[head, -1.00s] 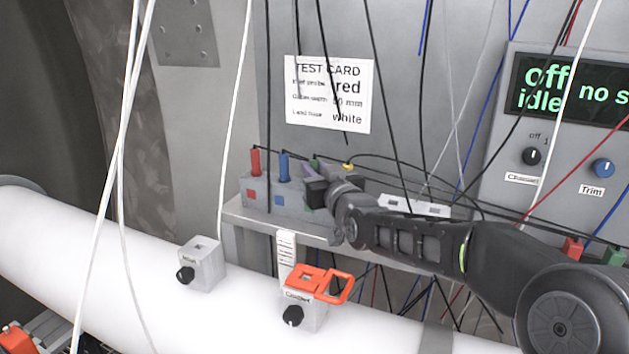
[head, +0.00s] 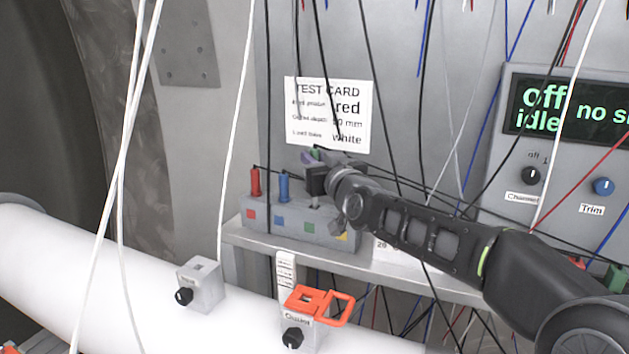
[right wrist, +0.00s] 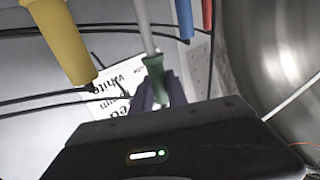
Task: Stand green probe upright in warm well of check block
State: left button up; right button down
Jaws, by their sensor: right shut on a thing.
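My right gripper (head: 311,158) is shut on the green probe (head: 316,152), over the grey rack (head: 284,228) on the shelf. In the right wrist view the green handle (right wrist: 155,78) sits between the fingers, with its pale shaft running away from them. In the head view the gripper mostly hides the probe, so I cannot tell whether its tip is clear of the rack. Two small grey blocks with black knobs sit on the white pipe: a left one (head: 201,284) with an open top and a right one (head: 303,331). Their labels are hard to read. My left gripper is out of view.
A red probe (head: 255,182) and a blue probe (head: 284,186) stand in the rack; a yellow one (right wrist: 62,40) shows in the right wrist view. An orange clip (head: 318,302) covers the right block's top. Hanging cables (head: 128,140) cross the space before the wall.

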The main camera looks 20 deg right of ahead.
aim_at(314, 148)
jog(key=shift+r+p, duration=0.45)
jog(key=shift+r, duration=1.15)
